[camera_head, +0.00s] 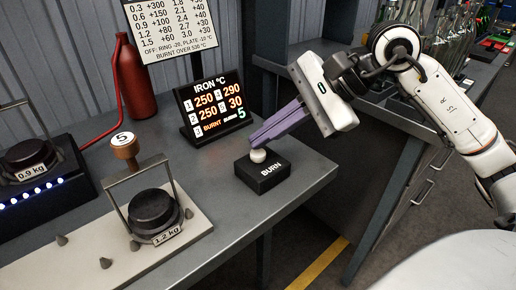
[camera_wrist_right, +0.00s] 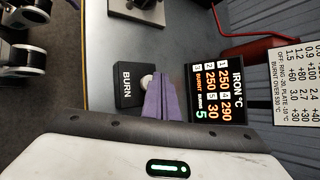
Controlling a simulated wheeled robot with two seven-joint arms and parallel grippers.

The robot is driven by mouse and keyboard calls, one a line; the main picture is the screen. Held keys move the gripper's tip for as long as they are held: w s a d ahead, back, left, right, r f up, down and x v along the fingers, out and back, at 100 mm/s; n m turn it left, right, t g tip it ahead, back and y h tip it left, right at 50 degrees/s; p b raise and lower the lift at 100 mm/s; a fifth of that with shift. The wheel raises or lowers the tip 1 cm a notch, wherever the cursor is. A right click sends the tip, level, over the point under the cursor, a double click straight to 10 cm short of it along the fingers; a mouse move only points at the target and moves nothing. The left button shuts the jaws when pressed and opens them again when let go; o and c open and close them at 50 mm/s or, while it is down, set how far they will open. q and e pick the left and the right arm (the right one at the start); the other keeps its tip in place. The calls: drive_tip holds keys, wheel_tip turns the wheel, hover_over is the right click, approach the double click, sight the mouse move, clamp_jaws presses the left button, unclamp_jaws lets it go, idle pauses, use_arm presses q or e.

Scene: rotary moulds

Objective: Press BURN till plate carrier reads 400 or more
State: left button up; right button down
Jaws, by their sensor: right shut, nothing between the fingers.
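The black BURN box (camera_head: 262,174) sits near the table's right end, with a white round button (camera_head: 258,155) on top. My right gripper (camera_head: 254,139) has purple fingers, shut and empty, slanting down with their tips at the button; I cannot tell whether they touch it. The wrist view also shows the BURN box (camera_wrist_right: 127,86) and the fingers beside the white button (camera_wrist_right: 146,81). The IRON °C display (camera_head: 211,104) reads 250, 290, 250, 30 and BURNT, with a green 5 after BURNS. No line is named plate carrier. My left gripper is not in view.
Another, marked 0.9 kg (camera_head: 32,156), is at far left. A red bottle (camera_head: 135,85) and a number chart (camera_head: 172,27) stand behind.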

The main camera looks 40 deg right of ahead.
sight(265, 153)
drive_tip(key=shift+r, duration=0.35)
drive_tip(key=shift+r+p, duration=1.75)
drive_tip(key=shift+r, duration=0.75)
